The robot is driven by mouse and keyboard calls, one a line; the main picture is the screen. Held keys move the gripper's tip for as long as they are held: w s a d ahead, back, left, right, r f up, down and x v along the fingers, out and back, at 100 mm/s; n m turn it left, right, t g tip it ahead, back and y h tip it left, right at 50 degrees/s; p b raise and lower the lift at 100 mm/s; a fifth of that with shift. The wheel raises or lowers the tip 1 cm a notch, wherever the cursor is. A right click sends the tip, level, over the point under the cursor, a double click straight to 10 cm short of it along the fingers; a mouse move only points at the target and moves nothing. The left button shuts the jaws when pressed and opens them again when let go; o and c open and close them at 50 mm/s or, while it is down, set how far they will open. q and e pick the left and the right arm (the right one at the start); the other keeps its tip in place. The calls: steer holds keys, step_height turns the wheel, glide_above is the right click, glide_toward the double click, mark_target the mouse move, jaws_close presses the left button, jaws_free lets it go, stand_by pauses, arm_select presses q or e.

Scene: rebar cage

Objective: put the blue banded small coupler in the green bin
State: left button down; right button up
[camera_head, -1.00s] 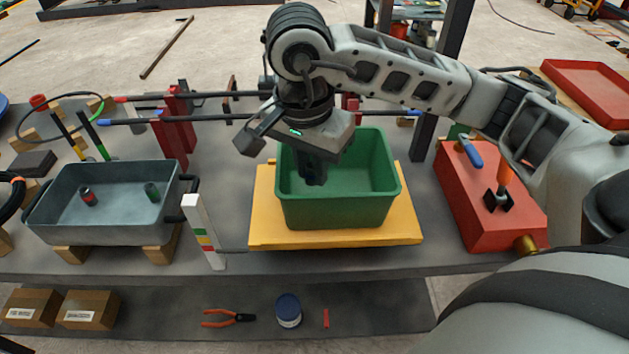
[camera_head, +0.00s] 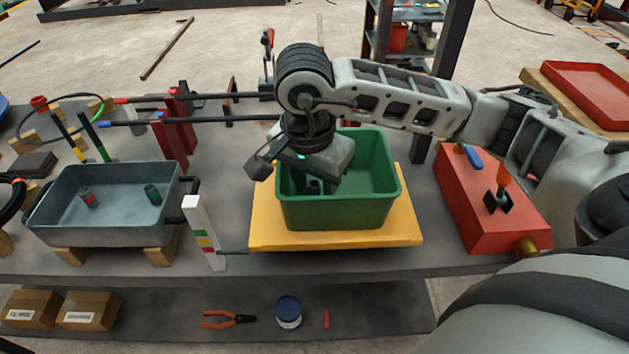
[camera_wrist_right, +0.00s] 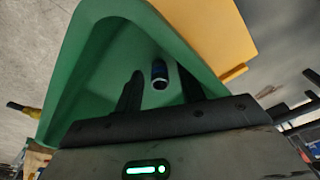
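The green bin (camera_head: 345,212) stands on a yellow board (camera_head: 405,232) on the bench. My right gripper (camera_head: 315,188) reaches down inside the bin, towards its left side. In the right wrist view the fingers of my right gripper (camera_wrist_right: 161,90) are spread apart. The small dark coupler with a blue band (camera_wrist_right: 160,72) shows between and beyond the fingertips, with a gap to each finger. It is inside the bin; whether it touches the floor I cannot tell. My left gripper is not in view.
A grey tray (camera_head: 100,222) at the left holds a red-banded coupler (camera_head: 88,200) and a green-banded coupler (camera_head: 152,194). A white post with coloured bands (camera_head: 203,232) stands between tray and bin. A red box (camera_head: 485,222) is right of the bin. Bars cross behind.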

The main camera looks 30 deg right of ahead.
steer(key=shift+r, duration=0.45)
arm_select(q)
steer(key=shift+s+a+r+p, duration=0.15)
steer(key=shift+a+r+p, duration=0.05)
steer(key=shift+p, duration=0.7)
arm_select(e)
step_height(320, 180, up, 11)
steer(key=a, duration=0.1)
steer(key=shift+s+a+r, duration=0.15)
steer(key=shift+s+r, duration=0.05)
steer(key=shift+s, duration=0.1)
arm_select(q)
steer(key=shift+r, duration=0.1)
